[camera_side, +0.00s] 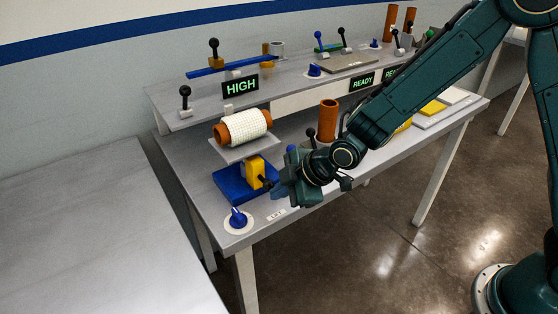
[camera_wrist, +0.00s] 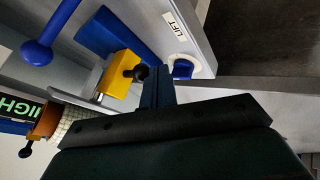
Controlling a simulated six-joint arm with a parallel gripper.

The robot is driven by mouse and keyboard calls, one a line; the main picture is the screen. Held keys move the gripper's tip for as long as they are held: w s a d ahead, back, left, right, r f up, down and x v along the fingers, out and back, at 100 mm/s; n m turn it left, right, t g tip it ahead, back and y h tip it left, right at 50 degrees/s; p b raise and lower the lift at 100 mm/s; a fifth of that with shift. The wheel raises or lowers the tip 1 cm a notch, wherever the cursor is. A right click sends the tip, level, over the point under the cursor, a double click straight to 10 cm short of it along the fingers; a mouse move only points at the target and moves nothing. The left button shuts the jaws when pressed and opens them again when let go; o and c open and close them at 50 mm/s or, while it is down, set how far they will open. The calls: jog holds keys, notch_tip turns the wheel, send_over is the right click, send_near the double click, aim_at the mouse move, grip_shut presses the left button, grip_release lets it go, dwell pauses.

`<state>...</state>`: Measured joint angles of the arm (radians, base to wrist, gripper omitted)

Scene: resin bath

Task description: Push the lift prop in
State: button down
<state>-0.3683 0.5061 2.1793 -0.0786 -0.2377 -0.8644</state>
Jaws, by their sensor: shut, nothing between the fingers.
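A yellow block (camera_side: 254,170) with a black ball knob (camera_side: 264,182) stands on a blue base (camera_side: 236,186) under the small plate that holds the white roll; it looks like the lift prop. In the wrist view the yellow block (camera_wrist: 118,77) and its black knob (camera_wrist: 136,74) are just left of my fingertips. My gripper (camera_side: 277,190) is shut and empty, its fingertips (camera_wrist: 158,70) close beside the knob. I cannot tell if they touch it. A "LIFT" label (camera_wrist: 177,26) is near a blue dial knob (camera_wrist: 182,68) on a white ring.
The white roll (camera_side: 243,126) with orange ends lies on the plate above. The blue dial (camera_side: 238,219) sits at the bench's front corner. An orange cylinder (camera_side: 328,120) stands behind my wrist. A "HIGH" sign (camera_side: 240,87) is on the shelf edge. A blue-balled lever (camera_wrist: 37,52) crosses the wrist view.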

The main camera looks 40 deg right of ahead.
jog(key=shift+w+d+r, duration=0.1)
jog(key=shift+w+r, duration=0.05)
jog(key=shift+w, duration=0.9)
jog(key=shift+w+d, duration=0.1)
jog(key=shift+w, duration=0.15)
jog(key=shift+r, duration=0.1)
jog(key=shift+s, duration=0.1)
jog(key=shift+s+a, duration=0.2)
jog(key=shift+s, duration=0.25)
jog(key=s+d+r, duration=0.2)
jog(key=s+r, duration=0.4)
jog(key=s, duration=0.3)
jog(key=shift+s, duration=0.3)
